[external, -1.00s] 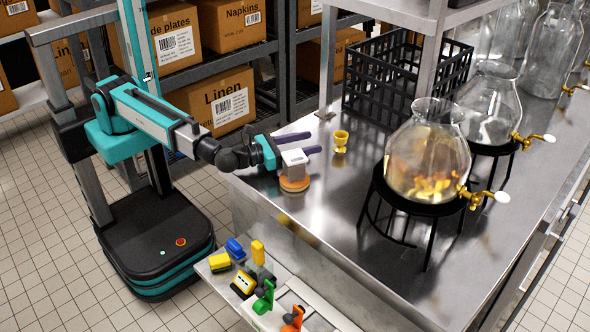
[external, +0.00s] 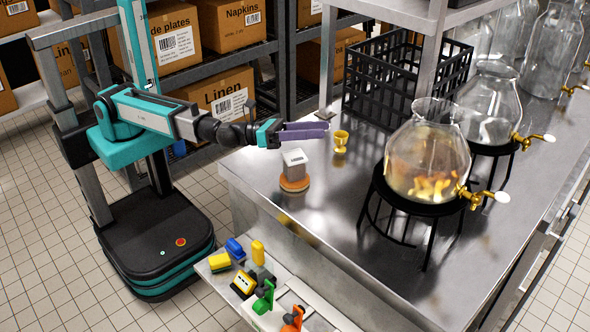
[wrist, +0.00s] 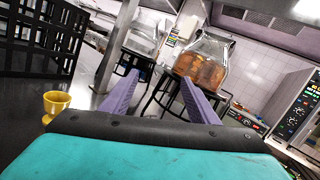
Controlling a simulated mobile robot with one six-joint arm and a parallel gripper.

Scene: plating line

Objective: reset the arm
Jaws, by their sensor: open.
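My gripper (external: 304,131) is raised above the left end of the steel counter (external: 330,205), its purple fingers pointing right. In the wrist view my gripper (wrist: 158,98) shows two purple fingers apart with nothing between them. A white block on an orange round base (external: 295,172) stands upright on the counter, below the gripper and apart from it. A small yellow cup (external: 341,141) stands on the counter just right of the fingertips. In the wrist view the yellow cup (wrist: 56,103) is at the left.
A black crate (external: 385,90) stands behind the cup. A glass dispenser (external: 428,155) on a black stand is to the right, with more glass jars behind. A shelf of coloured tools (external: 250,275) is at the front. Boxes (external: 215,105) fill the racks behind my arm.

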